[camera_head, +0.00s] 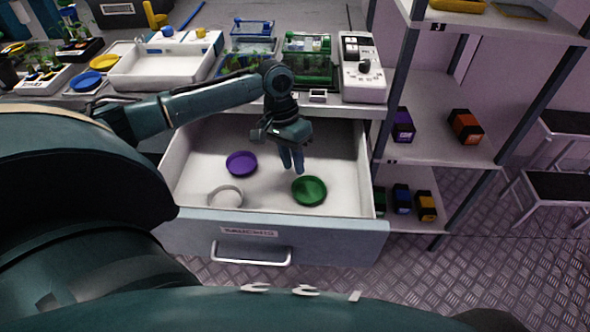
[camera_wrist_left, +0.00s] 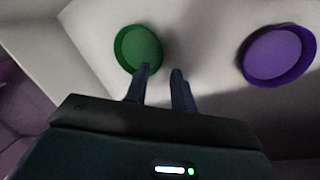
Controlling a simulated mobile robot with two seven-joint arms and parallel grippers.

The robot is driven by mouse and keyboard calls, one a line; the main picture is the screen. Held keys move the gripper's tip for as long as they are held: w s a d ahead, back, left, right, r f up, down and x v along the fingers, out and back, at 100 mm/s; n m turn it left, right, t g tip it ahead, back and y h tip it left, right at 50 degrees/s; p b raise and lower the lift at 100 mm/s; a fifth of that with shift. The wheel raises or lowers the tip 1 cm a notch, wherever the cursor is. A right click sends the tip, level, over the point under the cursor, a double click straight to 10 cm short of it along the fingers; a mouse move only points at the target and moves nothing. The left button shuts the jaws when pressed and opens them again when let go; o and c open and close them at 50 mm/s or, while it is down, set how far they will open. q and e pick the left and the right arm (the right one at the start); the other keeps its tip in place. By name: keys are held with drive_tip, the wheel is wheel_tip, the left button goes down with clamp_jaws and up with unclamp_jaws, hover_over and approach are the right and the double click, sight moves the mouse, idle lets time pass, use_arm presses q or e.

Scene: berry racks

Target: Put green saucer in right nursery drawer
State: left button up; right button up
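The green saucer (camera_head: 309,191) lies flat on the floor of the open drawer (camera_head: 225,226), near its front right. My left gripper (camera_head: 293,168) reaches down into the drawer just behind and left of the saucer. In the left wrist view the two fingers (camera_wrist_left: 160,82) are apart with nothing between them. The green saucer (camera_wrist_left: 138,50) shows there beyond the left fingertip; I cannot tell whether the finger touches it. A purple saucer (camera_head: 241,164) lies in the drawer to the left, and it also shows in the wrist view (camera_wrist_left: 279,54). My right gripper is not in view.
A white ring-shaped dish (camera_head: 226,196) lies in the drawer's front left. The counter above holds a white tray (camera_head: 165,65), planted boxes and a white device (camera_head: 362,70). A shelf rack (camera_head: 440,150) with small coloured boxes stands close on the right.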

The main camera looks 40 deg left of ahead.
use_arm(q)
drive_tip(key=v, duration=0.8)
drive_tip(key=shift+p, duration=0.45)
drive_tip(key=shift+r, duration=0.1)
